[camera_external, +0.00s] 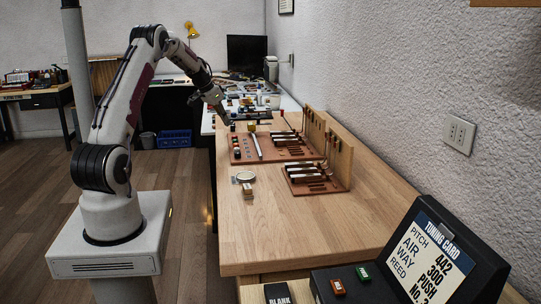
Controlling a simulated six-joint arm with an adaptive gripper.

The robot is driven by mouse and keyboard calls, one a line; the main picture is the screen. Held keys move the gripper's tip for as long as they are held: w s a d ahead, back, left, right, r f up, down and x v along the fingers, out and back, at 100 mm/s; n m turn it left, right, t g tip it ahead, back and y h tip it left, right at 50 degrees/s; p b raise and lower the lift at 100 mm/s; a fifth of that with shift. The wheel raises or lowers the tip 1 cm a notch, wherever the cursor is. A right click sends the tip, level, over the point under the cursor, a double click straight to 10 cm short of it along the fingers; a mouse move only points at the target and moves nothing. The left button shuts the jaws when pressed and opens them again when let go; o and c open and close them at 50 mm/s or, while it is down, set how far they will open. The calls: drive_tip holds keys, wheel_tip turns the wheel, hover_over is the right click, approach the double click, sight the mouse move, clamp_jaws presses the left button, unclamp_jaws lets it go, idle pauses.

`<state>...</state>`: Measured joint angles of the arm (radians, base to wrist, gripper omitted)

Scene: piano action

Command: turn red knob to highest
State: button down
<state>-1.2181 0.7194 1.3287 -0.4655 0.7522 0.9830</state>
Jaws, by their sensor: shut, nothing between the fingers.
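My gripper (226,120) hangs from the arm at the far left part of the wooden workbench, pointing down and to the right. It is small in view; its fingers are shut and nothing shows between them. It is just above and behind the far brown panel (265,158). A column of small coloured parts (236,147), some reddish, stands along that panel's left edge. I cannot tell which of them is a red knob or how it is turned. A small red block with a light label (338,287) lies on the black case in the foreground.
A nearer brown panel (318,190) carries dark and light key parts beside upright wooden boards (340,160). A round dish (244,177) and a small wooden block (248,191) lie left of it. A tuning card (425,255) and green block (363,272) are in front. The near bench is clear.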

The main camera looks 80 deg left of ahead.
sight(229, 142)
drive_tip(key=shift+w+d+r, duration=0.15)
drive_tip(key=shift+d+r, duration=0.15)
drive_tip(key=shift+r, duration=0.05)
drive_tip(key=shift+f, duration=0.15)
drive_tip(key=shift+f, duration=3.35)
drive_tip(key=shift+w+a, duration=0.3)
drive_tip(key=shift+w, duration=0.1)
drive_tip(key=shift+s+a, duration=0.2)
drive_tip(key=shift+a, duration=0.15)
drive_tip(key=shift+s+d, duration=0.2)
drive_tip(key=shift+s, duration=0.15)
idle(0.5)
